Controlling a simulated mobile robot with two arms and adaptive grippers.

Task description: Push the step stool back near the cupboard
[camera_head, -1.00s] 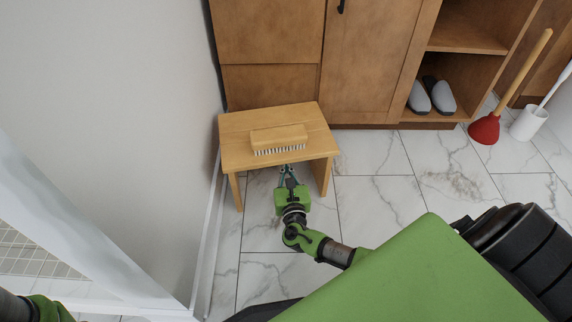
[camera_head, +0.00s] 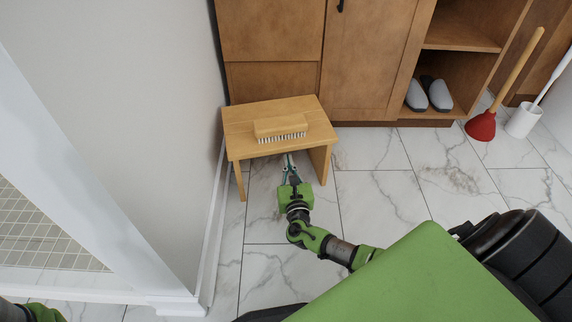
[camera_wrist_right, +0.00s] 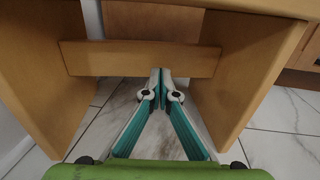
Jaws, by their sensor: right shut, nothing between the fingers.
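The wooden step stool (camera_head: 240,134) stands upright on the tiled floor, close in front of the wooden cupboard (camera_head: 268,40) and beside the left wall.
Grey slippers (camera_head: 429,94) sit in the cupboard's open shelf. A red plunger (camera_head: 481,126) and a white toilet brush holder (camera_head: 523,121) stand at the right. A white wall and skirting border the left.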

